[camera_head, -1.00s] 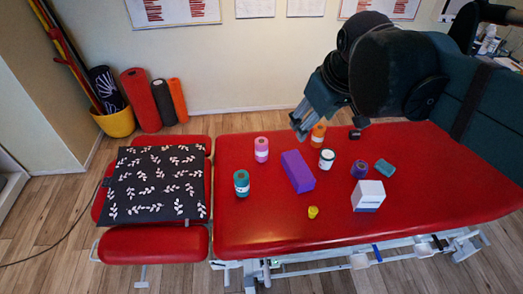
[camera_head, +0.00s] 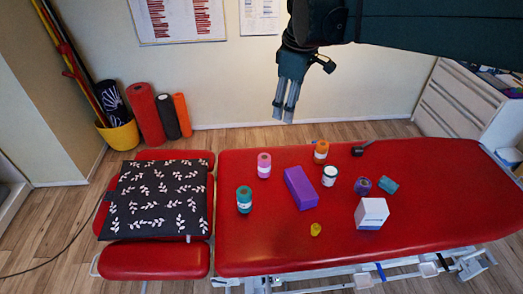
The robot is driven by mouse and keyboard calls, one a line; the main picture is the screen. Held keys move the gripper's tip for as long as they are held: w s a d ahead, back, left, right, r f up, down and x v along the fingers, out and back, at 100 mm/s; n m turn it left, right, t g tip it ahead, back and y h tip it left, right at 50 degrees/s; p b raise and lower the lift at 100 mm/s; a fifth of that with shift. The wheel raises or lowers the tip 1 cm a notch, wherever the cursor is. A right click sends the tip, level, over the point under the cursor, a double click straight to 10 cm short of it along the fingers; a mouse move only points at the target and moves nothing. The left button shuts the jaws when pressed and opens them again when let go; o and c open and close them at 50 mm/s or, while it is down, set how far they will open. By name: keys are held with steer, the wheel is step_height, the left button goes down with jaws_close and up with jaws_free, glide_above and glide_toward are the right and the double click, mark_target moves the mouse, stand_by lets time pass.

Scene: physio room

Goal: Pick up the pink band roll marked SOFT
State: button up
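The pink band roll (camera_head: 264,165) stands upright on the red treatment table, left of the purple block. It has a pale label band, too small to read. My gripper (camera_head: 284,115) hangs above and behind the table's back edge, slightly right of the pink roll and well apart from it. Its two fingers point down with a gap between them, and nothing is held. Nothing hides the pink roll.
On the red table (camera_head: 270,245) are a teal roll (camera_head: 244,200), purple block (camera_head: 300,188), orange roll (camera_head: 321,151), white-and-dark tub (camera_head: 329,175), purple roll (camera_head: 362,186), teal block (camera_head: 388,185), white box (camera_head: 371,213) and small yellow item (camera_head: 315,229).

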mark_target(265, 158)
steer(key=w+a+f+n+g, duration=0.1)
steer(key=w+a+f+n, duration=0.2)
steer(key=w, duration=0.4)
steer(key=w+a+f+n+g, duration=0.1)
steer(key=w+a+f+n, duration=0.2)
steer(key=w, duration=0.4)
steer(key=f, duration=2.9)
steer(key=shift+s, duration=0.25)
steer(key=shift+f, duration=0.1)
steer(key=shift+f, duration=1.15)
steer(key=shift+d+f, duration=0.1)
steer(key=shift+f, duration=0.05)
steer(key=shift+w+f+b, duration=0.2)
steer(key=shift+f+b, duration=0.7)
steer(key=shift+f, duration=1.6)
steer(key=shift+c, duration=0.7)
